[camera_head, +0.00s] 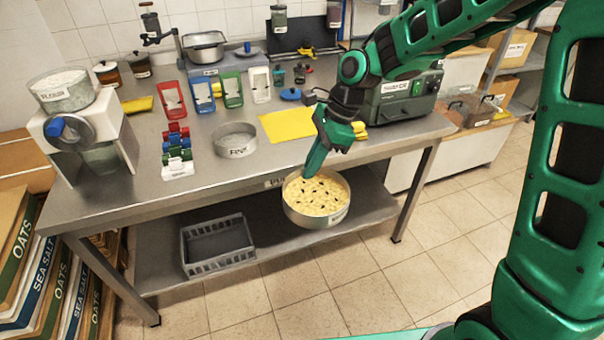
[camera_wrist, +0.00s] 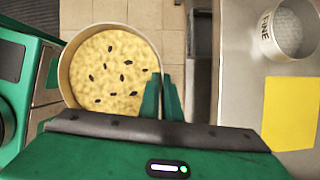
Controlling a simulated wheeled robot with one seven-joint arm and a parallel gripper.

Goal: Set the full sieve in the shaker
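The full sieve (camera_head: 318,195) is a round metal pan of yellow grains with dark specks, held roughly level in the air just in front of the table's front edge. My gripper (camera_head: 312,172) is shut on its rim. In the wrist view my fingers (camera_wrist: 163,98) pinch the right side of the full sieve (camera_wrist: 105,75). A green machine (camera_head: 402,100) stands at the table's right end, its label too small to read surely. A white machine (camera_head: 85,145) with a blue knob stands at the left end under a labelled pan (camera_head: 62,92). I cannot tell which one is the shaker.
An empty sieve marked FINE (camera_head: 235,146) stands on the steel table (camera_head: 215,172), left of a yellow sheet (camera_head: 288,124). Coloured stands (camera_head: 203,95) line the back. A grey crate (camera_head: 218,246) is on the lower shelf. The floor in front is clear.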

